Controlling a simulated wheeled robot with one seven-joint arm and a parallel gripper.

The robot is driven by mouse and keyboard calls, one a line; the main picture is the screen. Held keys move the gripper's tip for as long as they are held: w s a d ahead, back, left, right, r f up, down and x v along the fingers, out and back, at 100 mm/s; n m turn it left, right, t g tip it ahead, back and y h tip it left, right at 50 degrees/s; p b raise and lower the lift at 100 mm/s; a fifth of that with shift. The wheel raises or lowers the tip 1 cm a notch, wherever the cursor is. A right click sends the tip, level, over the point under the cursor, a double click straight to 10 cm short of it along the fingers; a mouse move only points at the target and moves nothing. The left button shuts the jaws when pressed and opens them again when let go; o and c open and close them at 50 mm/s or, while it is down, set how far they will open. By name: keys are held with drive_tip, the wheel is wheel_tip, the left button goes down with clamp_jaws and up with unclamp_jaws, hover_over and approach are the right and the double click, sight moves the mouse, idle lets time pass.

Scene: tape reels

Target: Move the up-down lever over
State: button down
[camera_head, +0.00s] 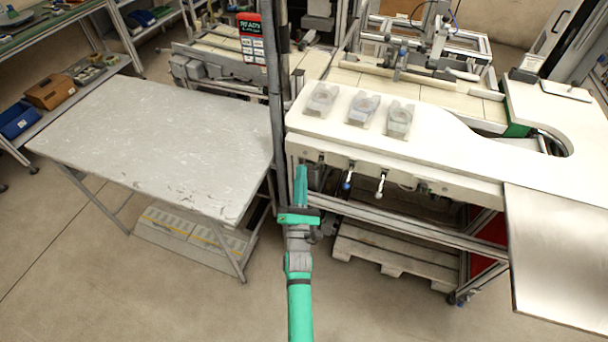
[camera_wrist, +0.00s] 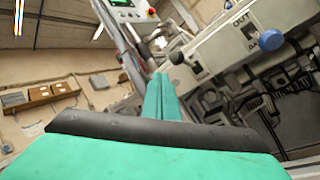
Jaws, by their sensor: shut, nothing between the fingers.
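Several small levers hang along the front edge of the white bench (camera_head: 440,176). In the wrist view a round blue knob (camera_wrist: 271,40) sits beside a label reading "OUT". I cannot read an up-down label, so I cannot tell which one is the up-down lever.
A grey table (camera_head: 160,140) stands on the left, with boxes below. A vertical post (camera_head: 277,100) rises close beside my gripper. Clear reel holders (camera_head: 362,108) sit on the white bench. A wooden pallet (camera_head: 395,250) lies below it. A metal plate (camera_head: 560,255) extends at right.

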drive_tip(key=s+a+r, duration=0.1)
drive_tip(key=s+a, duration=0.2)
drive_tip(key=s, duration=0.6)
drive_tip(key=shift+s, duration=0.25)
drive_tip(key=s+f+m+g+y, duration=0.2)
drive_tip(key=s+m+g, duration=0.5)
drive_tip(key=s+m, duration=1.8)
drive_tip(key=s+f, duration=0.1)
drive_tip(key=s, duration=1.1)
drive_tip(key=shift+a+f+m+g, duration=0.2)
drive_tip(key=shift+f+m+g, duration=0.05)
drive_tip(key=shift+m+g, duration=0.05)
